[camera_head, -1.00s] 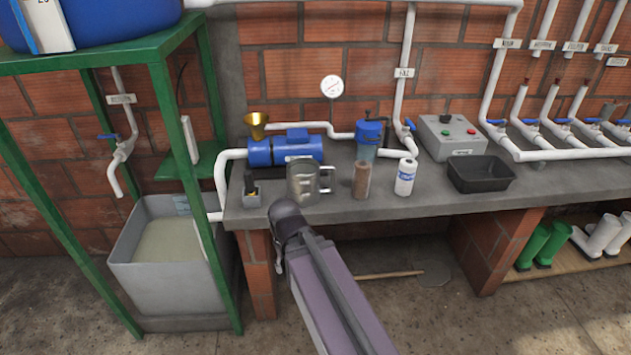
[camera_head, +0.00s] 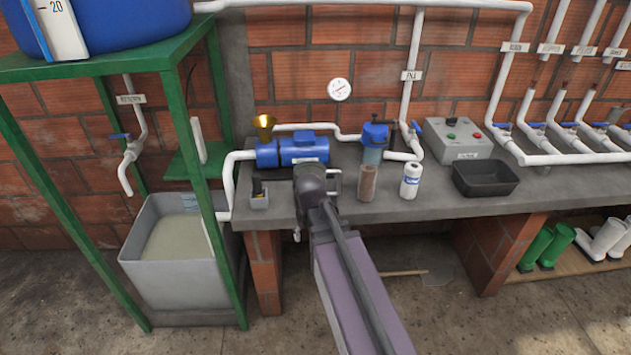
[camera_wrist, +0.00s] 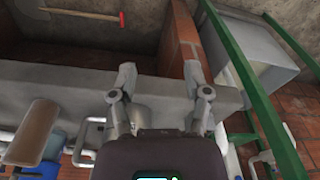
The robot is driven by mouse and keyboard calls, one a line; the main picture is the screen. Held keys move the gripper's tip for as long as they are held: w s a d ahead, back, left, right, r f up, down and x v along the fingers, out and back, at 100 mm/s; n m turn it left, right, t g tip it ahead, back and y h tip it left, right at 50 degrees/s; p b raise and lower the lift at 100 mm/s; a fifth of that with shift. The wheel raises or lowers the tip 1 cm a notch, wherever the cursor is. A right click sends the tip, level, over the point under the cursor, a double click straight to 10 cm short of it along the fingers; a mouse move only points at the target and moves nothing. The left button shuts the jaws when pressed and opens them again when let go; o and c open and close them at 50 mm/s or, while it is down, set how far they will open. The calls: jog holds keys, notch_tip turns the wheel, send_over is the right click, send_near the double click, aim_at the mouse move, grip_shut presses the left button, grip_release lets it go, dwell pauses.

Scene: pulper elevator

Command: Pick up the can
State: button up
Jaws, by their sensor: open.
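The can looks like a grey metal jug with a side handle. In the head view my arm hides most of it, and only its handle side (camera_head: 335,183) shows on the counter. In the wrist view the can (camera_wrist: 142,113) shows between and behind my fingers, its handle to the left. My gripper (camera_wrist: 158,80) is open, its two fingers spread and empty at the tips. I cannot tell whether a finger touches the can. In the head view my fingers are hidden behind my wrist.
Right of the can stand a brown cylinder (camera_head: 367,183), a white bottle (camera_head: 410,181) and a black tray (camera_head: 486,178). A blue pump (camera_head: 291,150) is behind it. A small grey holder (camera_head: 259,200) is to its left. The green frame (camera_head: 210,210) stands further left.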

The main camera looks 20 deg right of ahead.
jog(key=w+d+r+t+p, duration=0.2)
jog(key=w+d+r+p, duration=0.3)
jog(key=w+d+r, duration=0.25)
jog(key=t+p, duration=0.1)
jog(key=p, duration=0.4)
send_near(340, 177)
jog(key=shift+s+a+r+m+h, duration=0.3)
jog(key=shift+s+r+m+h, duration=0.1)
jog(key=shift+r, duration=0.2)
jog(key=shift+f+b, duration=0.15)
jog(key=shift+b, duration=0.25)
jog(key=b+x, duration=0.7)
jog(key=x, duration=0.1)
jog(key=shift+w, duration=0.15)
jog(key=shift+b+x, duration=2.75)
jog(key=shift+a, duration=0.1)
grip_shut()
